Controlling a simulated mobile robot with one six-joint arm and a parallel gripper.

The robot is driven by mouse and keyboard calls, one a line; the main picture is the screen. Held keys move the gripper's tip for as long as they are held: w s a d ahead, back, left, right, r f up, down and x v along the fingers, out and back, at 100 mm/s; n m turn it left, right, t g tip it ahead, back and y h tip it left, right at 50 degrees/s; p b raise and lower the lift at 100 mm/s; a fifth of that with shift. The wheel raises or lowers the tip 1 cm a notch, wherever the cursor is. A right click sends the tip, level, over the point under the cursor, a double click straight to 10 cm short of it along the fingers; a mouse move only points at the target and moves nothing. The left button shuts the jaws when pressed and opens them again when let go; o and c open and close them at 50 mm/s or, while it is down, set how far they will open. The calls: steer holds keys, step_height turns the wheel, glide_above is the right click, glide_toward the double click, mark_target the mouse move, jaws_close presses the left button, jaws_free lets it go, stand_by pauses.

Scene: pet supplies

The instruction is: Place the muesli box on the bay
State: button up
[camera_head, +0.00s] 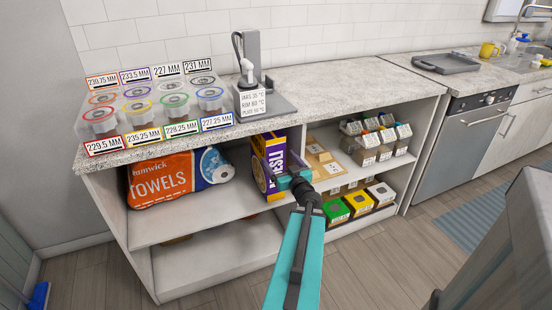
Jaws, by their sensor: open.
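The muesli box (271,158), purple and yellow with white lettering, stands upright on the upper shelf (200,215) of the open shelf unit, in the left bay beside the middle divider. My gripper (276,180) is at the front of the box, at its lower right part. My teal arm reaches up to it from the bottom of the picture. The fingers are small and partly lost against the box; the gripper is open, and I cannot tell whether it touches the box.
A towels pack (165,180) lies left on the same shelf, with bare shelf between it and the box. Small boxes (350,205) and jars fill the right bay. Lidded containers (140,110) and a device (250,75) stand on the counter (320,88).

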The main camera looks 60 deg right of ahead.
steer(key=shift+s+a, duration=0.4)
steer(key=shift+s, duration=0.05)
stand_by(0.6)
